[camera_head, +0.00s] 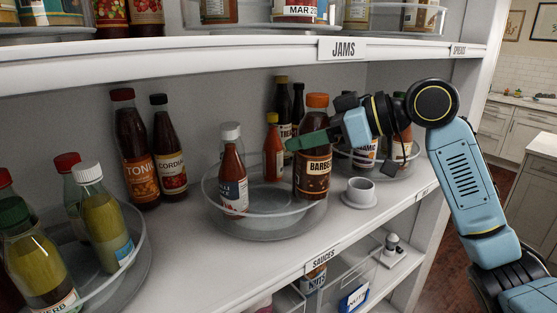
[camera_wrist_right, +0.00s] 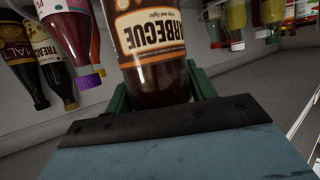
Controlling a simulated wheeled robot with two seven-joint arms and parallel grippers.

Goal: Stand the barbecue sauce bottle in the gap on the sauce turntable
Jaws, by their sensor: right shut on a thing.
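The barbecue sauce bottle (camera_head: 313,179), dark with an orange cap, is upright at the right side of the sauce turntable (camera_head: 258,228). My right gripper (camera_head: 312,139) is shut on it from the right, and the wrist view shows the bottle (camera_wrist_right: 153,60) between the green fingers (camera_wrist_right: 160,88). I cannot tell whether its base touches the turntable floor. The middle front of the turntable is bare. My left gripper is not in view.
Dark bottles (camera_head: 282,100) stand behind, and a tonic bottle (camera_head: 135,150) and cordial bottle (camera_head: 168,150) stand left. Another turntable (camera_head: 138,254) holds bottles at far left. The jams shelf (camera_head: 250,60) hangs above.

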